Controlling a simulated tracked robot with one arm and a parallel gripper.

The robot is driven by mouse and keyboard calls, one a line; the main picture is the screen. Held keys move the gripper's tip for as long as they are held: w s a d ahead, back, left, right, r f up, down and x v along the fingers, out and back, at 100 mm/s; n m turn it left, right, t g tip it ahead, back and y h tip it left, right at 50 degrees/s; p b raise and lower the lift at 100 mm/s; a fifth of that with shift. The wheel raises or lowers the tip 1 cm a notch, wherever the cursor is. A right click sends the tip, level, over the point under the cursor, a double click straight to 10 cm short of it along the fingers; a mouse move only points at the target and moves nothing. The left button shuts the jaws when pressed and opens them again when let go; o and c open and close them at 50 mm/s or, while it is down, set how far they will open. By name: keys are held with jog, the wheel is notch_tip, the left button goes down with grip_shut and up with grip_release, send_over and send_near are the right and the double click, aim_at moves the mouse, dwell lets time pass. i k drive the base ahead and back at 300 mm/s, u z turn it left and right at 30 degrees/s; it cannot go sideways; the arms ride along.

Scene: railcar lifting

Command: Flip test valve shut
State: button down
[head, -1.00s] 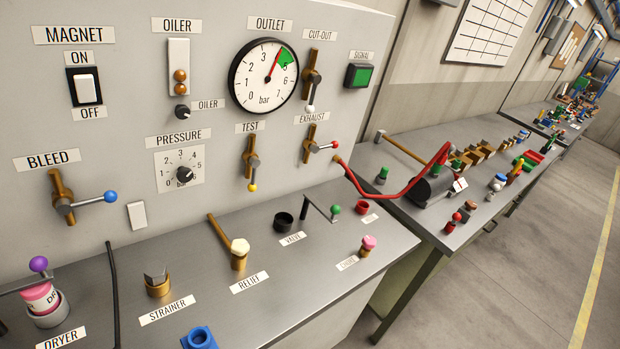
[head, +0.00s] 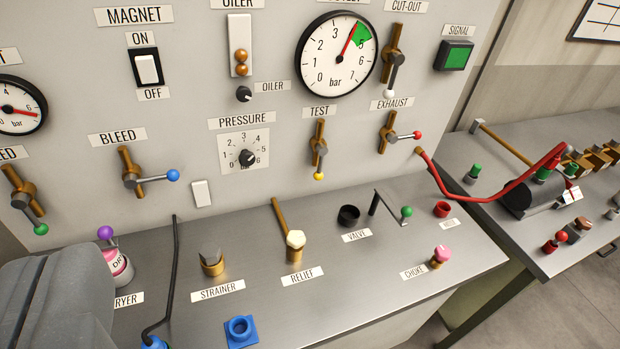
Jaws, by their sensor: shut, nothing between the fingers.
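The test valve (head: 319,150) is on the upright panel under the TEST label (head: 320,111), right of the pressure dial. It has an upright brass body and a short lever that hangs down along it. The lever ends in a yellow ball (head: 318,177). Nothing covers the valve. My gripper's fingers are not in view. A large grey rounded part, which looks like part of my arm, fills the lower left corner, well away from the valve.
The exhaust valve (head: 391,134), with a red-ball lever pointing right, is close on the right. The bleed valve (head: 133,178), with a blue-ball lever, is left. A gauge (head: 338,55) is above. Below, the bench holds the relief fitting (head: 295,246) and an empty black cup (head: 349,215).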

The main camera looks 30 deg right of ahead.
aim_at(322, 149)
jog(key=z, duration=0.1)
jog(key=i, duration=1)
jog(key=u, duration=0.1)
